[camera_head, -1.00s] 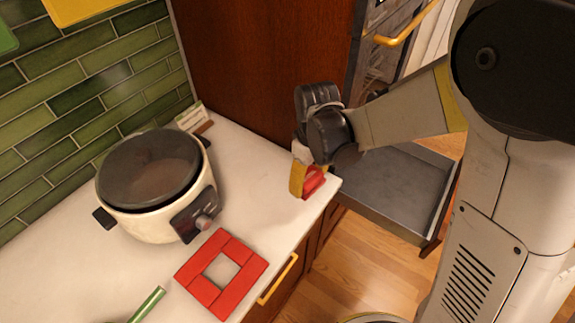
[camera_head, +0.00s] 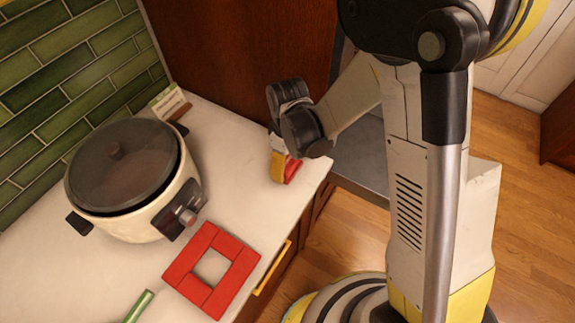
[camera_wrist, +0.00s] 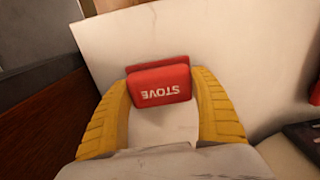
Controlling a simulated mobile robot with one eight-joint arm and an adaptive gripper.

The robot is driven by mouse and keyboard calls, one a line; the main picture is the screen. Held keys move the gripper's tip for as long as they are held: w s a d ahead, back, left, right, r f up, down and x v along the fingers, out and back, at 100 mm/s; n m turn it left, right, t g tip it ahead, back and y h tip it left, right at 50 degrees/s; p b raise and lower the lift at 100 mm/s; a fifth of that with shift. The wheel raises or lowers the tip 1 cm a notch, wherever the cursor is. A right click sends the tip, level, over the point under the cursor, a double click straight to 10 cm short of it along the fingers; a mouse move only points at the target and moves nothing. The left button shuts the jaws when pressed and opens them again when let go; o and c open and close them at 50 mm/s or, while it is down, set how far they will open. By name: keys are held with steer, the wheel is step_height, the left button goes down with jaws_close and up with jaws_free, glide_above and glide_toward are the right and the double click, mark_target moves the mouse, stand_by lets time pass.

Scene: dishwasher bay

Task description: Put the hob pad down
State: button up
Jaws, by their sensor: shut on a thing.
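The hob pad is a small red block with white "STOVE" lettering, upside down in the wrist view (camera_wrist: 160,85). In the head view the pad (camera_head: 292,171) shows as a red patch behind a yellow finger. My gripper (camera_head: 281,168) is at the counter's right end, close to its front corner. In the wrist view its yellow fingers (camera_wrist: 162,92) are shut on the pad, one on each side. White counter shows behind the pad. I cannot tell whether the pad touches the counter.
A red square outline (camera_head: 231,281) lies on the white counter (camera_head: 238,190) near the front edge. A round lidded cooker (camera_head: 140,215) stands left of it, with a small card (camera_head: 170,102) behind. A green stick (camera_head: 140,306) lies at front. A dark wood panel bounds the back.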

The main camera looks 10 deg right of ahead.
mark_target(288, 162)
steer(key=shift+r, duration=0.1)
steer(key=shift+f, duration=0.25)
steer(key=o, duration=1.3)
steer(key=shift+c, duration=0.2)
steer(key=shift+r, duration=0.15)
step_height(288, 162, up, 12)
steer(key=p, duration=0.3)
steer(key=s+d+r+m+t, duration=0.7)
steer(key=s+d+r+m, duration=0.3)
steer(key=d+r, duration=0.3)
steer(key=shift+s+d+r, duration=0.25)
steer(key=shift+s+r, duration=0.15)
steer(key=shift+r, duration=0.15)
